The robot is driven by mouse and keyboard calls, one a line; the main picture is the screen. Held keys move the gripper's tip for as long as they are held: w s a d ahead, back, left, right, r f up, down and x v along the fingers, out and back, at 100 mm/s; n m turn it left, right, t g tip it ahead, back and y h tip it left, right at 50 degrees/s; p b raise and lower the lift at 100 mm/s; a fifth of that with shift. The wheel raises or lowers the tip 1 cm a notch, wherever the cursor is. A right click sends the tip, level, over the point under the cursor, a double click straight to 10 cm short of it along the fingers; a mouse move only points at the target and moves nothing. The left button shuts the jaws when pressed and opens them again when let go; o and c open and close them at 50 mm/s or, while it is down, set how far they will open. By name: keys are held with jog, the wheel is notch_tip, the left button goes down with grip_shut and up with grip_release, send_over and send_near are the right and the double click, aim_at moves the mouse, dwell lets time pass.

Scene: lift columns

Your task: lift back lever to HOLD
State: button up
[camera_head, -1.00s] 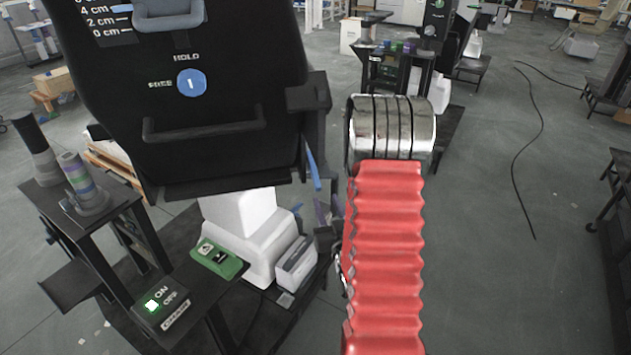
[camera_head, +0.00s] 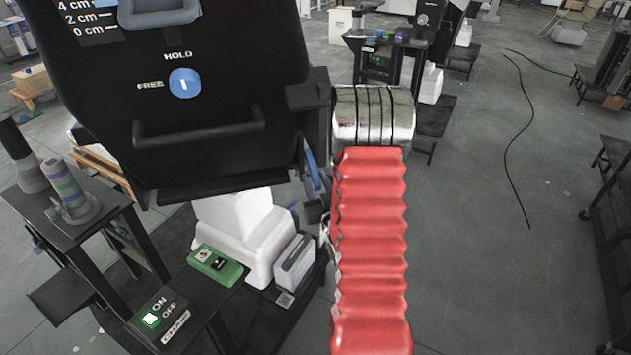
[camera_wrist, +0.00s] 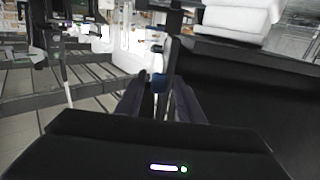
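The black lift column (camera_head: 90,120) fills the left of the head view. Its front has a blue dial (camera_head: 185,83) with a white mark pointing roughly up to HOLD, with FREE to its left. The back lever cannot be made out clearly in the head view; the column hides its rear. My gripper (camera_wrist: 160,92) shows in the wrist view with two dark fingers a little apart. A narrow blue and white piece (camera_wrist: 157,66), possibly the lever, shows between and beyond the fingertips. I cannot tell whether they touch it.
A black stand with an ON/OFF switch box (camera_head: 163,318) and a green box (camera_head: 215,263) are at lower left. A white pedestal (camera_head: 240,235) stands under the column. Another station (camera_head: 395,60) is behind. The floor at right is mostly open, with a cable (camera_head: 510,150).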

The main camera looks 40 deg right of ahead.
jog(key=shift+s+d, duration=0.1)
grip_shut()
dwell(0.5)
